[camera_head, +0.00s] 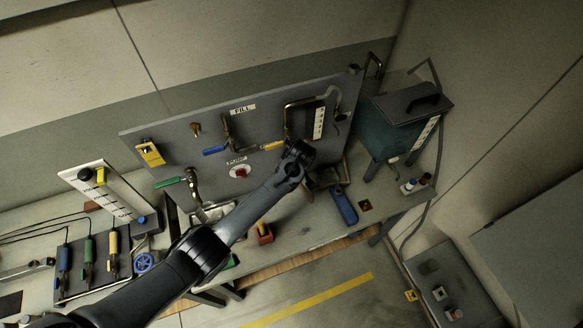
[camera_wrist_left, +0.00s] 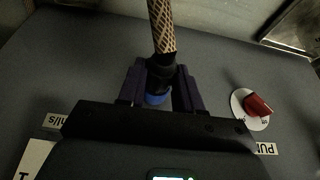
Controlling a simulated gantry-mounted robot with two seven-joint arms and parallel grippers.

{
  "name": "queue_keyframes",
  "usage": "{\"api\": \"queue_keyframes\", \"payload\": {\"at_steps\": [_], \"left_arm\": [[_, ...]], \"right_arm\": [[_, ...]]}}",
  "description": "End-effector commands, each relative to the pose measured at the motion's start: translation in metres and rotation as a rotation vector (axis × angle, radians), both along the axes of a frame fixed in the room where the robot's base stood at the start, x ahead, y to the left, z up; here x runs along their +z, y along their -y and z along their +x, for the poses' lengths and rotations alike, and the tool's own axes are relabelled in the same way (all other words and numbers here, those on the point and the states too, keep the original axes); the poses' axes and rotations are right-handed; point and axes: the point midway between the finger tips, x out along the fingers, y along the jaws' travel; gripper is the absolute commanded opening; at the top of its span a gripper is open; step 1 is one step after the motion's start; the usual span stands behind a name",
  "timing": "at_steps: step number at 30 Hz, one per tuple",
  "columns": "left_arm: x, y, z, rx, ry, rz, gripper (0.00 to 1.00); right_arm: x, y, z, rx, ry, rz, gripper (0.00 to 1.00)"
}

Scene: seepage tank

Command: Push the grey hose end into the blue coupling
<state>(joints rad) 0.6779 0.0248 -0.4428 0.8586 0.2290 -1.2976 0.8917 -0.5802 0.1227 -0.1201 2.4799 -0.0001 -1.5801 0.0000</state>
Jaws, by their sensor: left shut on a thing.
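In the left wrist view, a braided tan and dark hose (camera_wrist_left: 161,25) comes down from the top edge into a dark collar (camera_wrist_left: 160,70). My left gripper (camera_wrist_left: 158,88) is shut around this collar, one finger on each side. A blue ring (camera_wrist_left: 156,99) shows just below the collar, between the fingers. I cannot tell whether this ring is the coupling, or whether the hose end is seated in it. In the head view, my left gripper (camera_head: 298,152) is in front of the grey panel's right half. It hides the hose end there. My right gripper is not in view.
The red knob also shows in the wrist view (camera_wrist_left: 258,105). A teal tank (camera_head: 385,130) stands at the right.

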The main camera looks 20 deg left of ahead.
Motion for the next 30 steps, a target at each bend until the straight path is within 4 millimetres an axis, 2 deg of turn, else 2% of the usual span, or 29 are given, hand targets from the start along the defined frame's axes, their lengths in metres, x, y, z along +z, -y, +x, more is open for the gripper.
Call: {"api": "queue_keyframes", "payload": {"at_steps": [19, 20, 21, 25, 30], "left_arm": [[0.0007, -0.0015, 0.0023, 0.000, 0.001, 0.000, 0.00], [0.0007, -0.0015, 0.0022, -0.001, 0.001, 0.000, 0.39], [0.0007, -0.0016, 0.0023, -0.001, 0.001, 0.000, 0.45], [0.0007, -0.0017, 0.0022, 0.000, 0.001, 0.000, 0.64], [0.0005, -0.0016, 0.0020, 0.000, 0.001, 0.000, 0.64]], "right_arm": [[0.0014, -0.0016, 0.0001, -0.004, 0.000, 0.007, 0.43], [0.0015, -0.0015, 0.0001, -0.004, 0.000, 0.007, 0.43], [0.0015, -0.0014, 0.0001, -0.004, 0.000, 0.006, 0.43], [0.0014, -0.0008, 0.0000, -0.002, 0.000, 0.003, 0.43], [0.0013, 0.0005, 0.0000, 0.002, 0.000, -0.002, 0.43]]}}
